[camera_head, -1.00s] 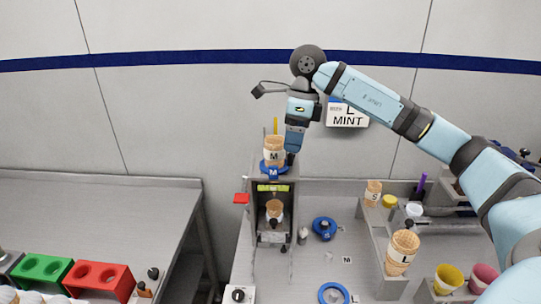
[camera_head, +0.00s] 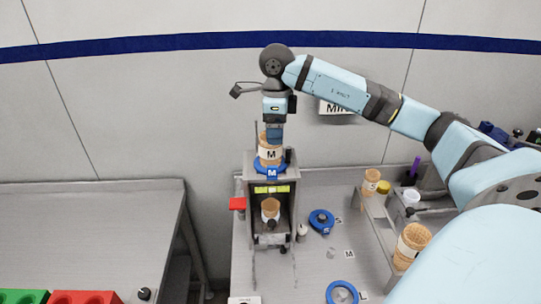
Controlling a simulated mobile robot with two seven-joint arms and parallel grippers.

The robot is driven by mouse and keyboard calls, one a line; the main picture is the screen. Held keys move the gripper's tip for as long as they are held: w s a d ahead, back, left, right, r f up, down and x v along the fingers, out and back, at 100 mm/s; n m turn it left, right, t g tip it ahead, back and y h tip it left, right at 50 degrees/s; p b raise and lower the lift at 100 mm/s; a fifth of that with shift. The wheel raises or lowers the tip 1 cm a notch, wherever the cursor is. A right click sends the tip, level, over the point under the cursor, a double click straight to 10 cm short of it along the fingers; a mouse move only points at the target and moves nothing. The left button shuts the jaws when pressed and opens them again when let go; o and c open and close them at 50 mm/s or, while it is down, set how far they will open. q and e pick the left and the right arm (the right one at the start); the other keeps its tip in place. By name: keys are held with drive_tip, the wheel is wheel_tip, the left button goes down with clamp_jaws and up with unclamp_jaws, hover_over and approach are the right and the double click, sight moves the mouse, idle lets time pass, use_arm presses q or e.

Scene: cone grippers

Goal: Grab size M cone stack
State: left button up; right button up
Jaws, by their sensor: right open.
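The size M cone stack (camera_head: 270,155) stands upright in a blue ring holder marked M (camera_head: 271,172), on top of a grey dispenser stand (camera_head: 250,190). My right gripper (camera_head: 274,138) points down at the top of the stack, overlapping its upper rim in the picture. It is open; its fingertips are small here, and I cannot tell whether they touch the cones. A single cone (camera_head: 270,209) sits inside the stand below. My left gripper is not in view.
A cone stack marked L (camera_head: 411,243) and a small S cone (camera_head: 371,181) stand on a rack at the right. Blue rings (camera_head: 321,221) lie on the table (camera_head: 300,270). A red tab (camera_head: 237,203) juts from the stand's left. Red and green holders (camera_head: 85,297) are at lower left.

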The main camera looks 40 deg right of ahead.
drive_tip(key=shift+f, duration=0.5)
drive_tip(key=f, duration=0.1)
drive_tip(key=f+p, duration=0.1)
drive_tip(key=f, duration=0.1)
drive_tip(key=w+f+p, duration=0.1)
drive_tip(key=shift+a+f, duration=0.2)
drive_tip(key=shift+f, duration=0.15)
drive_tip(key=c, duration=0.5)
